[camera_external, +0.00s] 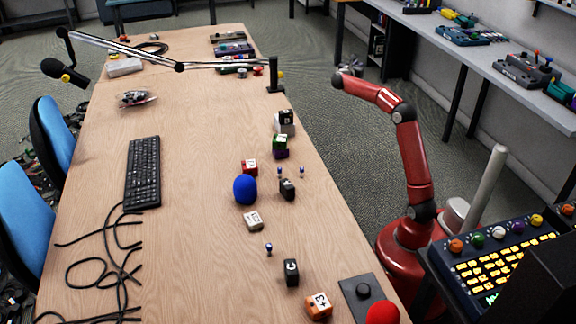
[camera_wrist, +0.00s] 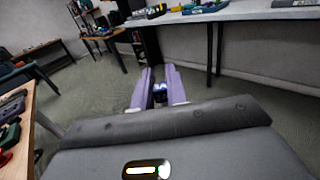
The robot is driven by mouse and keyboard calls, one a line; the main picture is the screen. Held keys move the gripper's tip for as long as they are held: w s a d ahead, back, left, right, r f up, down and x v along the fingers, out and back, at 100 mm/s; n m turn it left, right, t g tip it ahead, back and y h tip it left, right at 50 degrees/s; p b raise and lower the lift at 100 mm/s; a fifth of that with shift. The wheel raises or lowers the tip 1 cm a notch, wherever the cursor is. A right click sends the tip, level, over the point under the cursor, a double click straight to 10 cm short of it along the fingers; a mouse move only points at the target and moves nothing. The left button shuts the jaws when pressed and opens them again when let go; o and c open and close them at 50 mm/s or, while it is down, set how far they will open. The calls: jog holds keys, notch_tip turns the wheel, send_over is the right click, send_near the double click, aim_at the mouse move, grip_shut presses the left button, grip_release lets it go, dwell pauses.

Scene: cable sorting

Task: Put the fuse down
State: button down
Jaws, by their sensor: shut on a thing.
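My gripper (camera_wrist: 160,78) has its two purple fingers closed on a small dark piece with a blue-white spot, the fuse (camera_wrist: 160,94). The fuse is small and partly hidden between the fingers. In the external view my gripper (camera_external: 349,68) is held out at the end of the raised red arm, above the floor between the long wooden table (camera_external: 200,130) and the wall bench. The fuse cannot be made out clearly there. Nothing supports it from below.
The wall bench (camera_external: 500,60) carries several devices. Its middle-left is clear.

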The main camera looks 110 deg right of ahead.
notch_tip(320, 180, up, 4)
jog(key=w+a+r, duration=0.1)
jog(key=w+a, duration=0.1)
jog(key=w+a+n+t+h, duration=0.2)
jog(key=w+a+n+t, duration=0.15)
jog(key=w, duration=0.75)
jog(key=w+a+n+t+h+p, duration=0.1)
jog(key=w+a+n+t+h, duration=0.3)
jog(key=w, duration=0.7)
jog(key=w+a+n+t+y, duration=0.1)
jog(key=w+a+n+t, duration=0.15)
jog(key=w+t, duration=0.6)
jog(key=w+a+n+t+y, duration=0.3)
jog(key=w+a+n+t, duration=0.45)
jog(key=w+a, duration=1.65)
jog(key=w+a+r+n+t+y+p, duration=0.1)
jog(key=w+a+n+t+y, duration=0.35)
jog(key=a, duration=1.25)
notch_tip(320, 180, up, 2)
jog(key=n+t+y+p, duration=0.1)
jog(key=n+t+y, duration=0.1)
jog(key=n+y, duration=1.15)
send_over(319, 303)
jog(key=m+y, duration=0.3)
jog(key=m, duration=0.1)
notch_tip(319, 303, down, 19)
jog(key=b, duration=0.4)
jog(key=shift+f, duration=0.15)
